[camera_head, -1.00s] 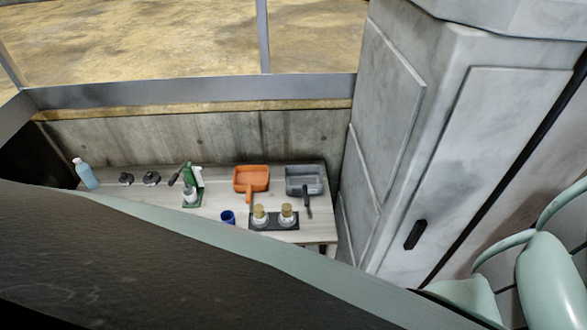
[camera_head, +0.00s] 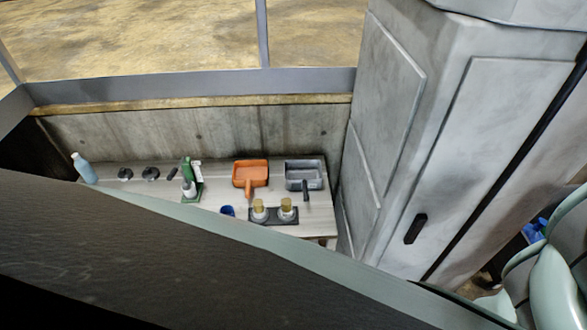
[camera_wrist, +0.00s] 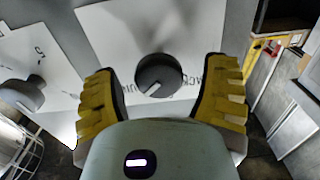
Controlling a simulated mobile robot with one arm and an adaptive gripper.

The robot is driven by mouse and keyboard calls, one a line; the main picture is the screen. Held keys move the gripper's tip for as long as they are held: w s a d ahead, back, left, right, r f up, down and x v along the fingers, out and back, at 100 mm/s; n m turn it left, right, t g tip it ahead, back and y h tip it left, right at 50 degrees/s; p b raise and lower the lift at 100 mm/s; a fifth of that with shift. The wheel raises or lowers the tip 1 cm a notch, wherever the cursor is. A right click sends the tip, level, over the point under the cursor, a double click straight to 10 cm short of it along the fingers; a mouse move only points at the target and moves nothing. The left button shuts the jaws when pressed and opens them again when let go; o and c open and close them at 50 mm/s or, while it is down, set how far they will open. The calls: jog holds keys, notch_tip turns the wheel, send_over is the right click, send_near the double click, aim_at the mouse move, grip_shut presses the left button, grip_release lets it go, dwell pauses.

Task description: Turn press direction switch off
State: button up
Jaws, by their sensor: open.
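In the wrist view, a round dark rotary knob (camera_wrist: 159,76) sits on a white label plate (camera_wrist: 120,30). A short white mark on the knob's face runs diagonally. Black lettering beside the knob is partly covered, so I cannot read it fully. My gripper (camera_wrist: 161,84) is open, with one yellow ribbed finger on each side of the knob. Gaps show between knob and fingers. A second grey knob (camera_wrist: 24,93) sits on another white plate (camera_wrist: 38,62) to the left. The head view does not show the knobs or my gripper.
In the head view, a table (camera_head: 213,207) holds a blue bottle (camera_head: 84,168), an orange dustpan (camera_head: 250,176) and a grey dustpan (camera_head: 304,175). A tall grey cabinet (camera_head: 430,150) stands at right. The wrist view shows a wire cage (camera_wrist: 22,150) at lower left.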

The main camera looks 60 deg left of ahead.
jog(key=shift+c, duration=0.3)
jog(key=c, duration=1.1)
jog(key=b, duration=0.3)
jog(key=shift+a+f+n, duration=0.15)
jog(key=shift+f+n, duration=0.15)
jog(key=shift+n, duration=0.1)
jog(key=n+b, duration=0.2)
jog(key=b, duration=0.3)
jog(key=shift+w, duration=0.1)
jog(key=n+b, duration=0.2)
jog(key=b, duration=0.1)
jog(key=n+b, duration=0.3)
jog(key=shift+n+b, duration=0.35)
jog(key=shift+n, duration=0.05)
jog(key=shift+r+n+b, duration=0.2)
jog(key=shift+n+b, duration=0.2)
jog(key=shift+n, duration=0.1)
